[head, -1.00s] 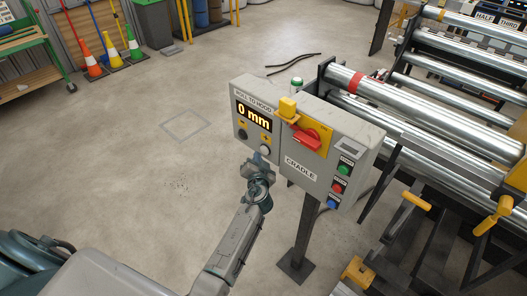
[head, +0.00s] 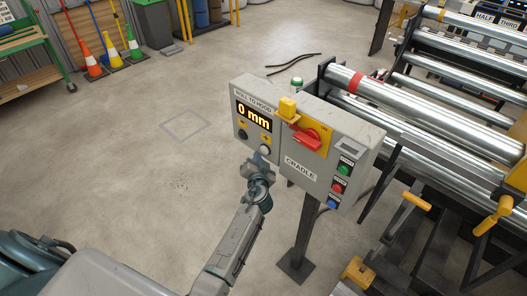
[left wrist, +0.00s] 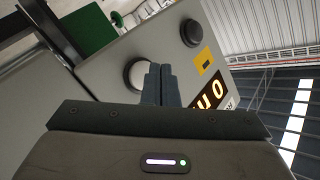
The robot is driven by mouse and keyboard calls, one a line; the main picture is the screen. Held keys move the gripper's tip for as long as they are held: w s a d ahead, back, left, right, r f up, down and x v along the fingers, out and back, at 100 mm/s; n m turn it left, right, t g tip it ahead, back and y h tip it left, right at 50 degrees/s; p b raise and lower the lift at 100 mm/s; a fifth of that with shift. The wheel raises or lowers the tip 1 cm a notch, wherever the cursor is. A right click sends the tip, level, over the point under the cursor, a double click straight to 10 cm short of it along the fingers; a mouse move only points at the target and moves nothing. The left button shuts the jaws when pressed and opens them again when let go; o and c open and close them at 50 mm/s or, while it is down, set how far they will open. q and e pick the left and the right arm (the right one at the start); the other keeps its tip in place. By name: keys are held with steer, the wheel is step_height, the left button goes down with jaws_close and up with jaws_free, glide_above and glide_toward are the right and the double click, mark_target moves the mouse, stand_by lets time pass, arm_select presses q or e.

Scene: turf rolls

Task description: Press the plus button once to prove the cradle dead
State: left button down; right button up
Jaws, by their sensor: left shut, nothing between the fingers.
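The grey control box (head: 282,176) marked CRADLE stands on a post and its display (head: 253,116) reads 0 mm. Below the display are a dark button (head: 242,134) and a pale button (head: 265,150); I cannot read which is plus. In the left wrist view the pale button (left wrist: 137,75) is beside my fingertips, partly covered by them, and the dark button (left wrist: 192,32) is farther up right. My left gripper (head: 262,159) is shut and empty, just below the pale button; contact cannot be told. Its fingers also show in the wrist view (left wrist: 160,72). My right gripper is out of view.
A red rotary handle (head: 306,139) sits on a yellow plate on the box. Green, red and blue buttons (head: 332,186) line its right side. Steel rollers (head: 430,125) stand close on the right. The floor (head: 150,180) left of the box is clear.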

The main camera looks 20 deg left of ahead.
arm_select(q)
steer(key=shift+w+d+b, duration=0.15)
steer(key=shift+w+b, duration=0.25)
steer(key=shift+b, duration=0.05)
steer(key=shift+w+d+b, duration=0.15)
steer(key=shift+w+b, duration=0.2)
steer(key=shift+w, duration=0.05)
stand_by(0.8)
steer(key=shift+s, duration=0.1)
steer(key=shift+s+a, duration=0.3)
steer(key=shift+s, duration=0.4)
steer(key=s, duration=0.1)
steer(key=s+a, duration=0.1)
steer(key=s, duration=0.2)
steer(key=shift+s+a+p, duration=0.3)
steer(key=shift+s+a, duration=0.05)
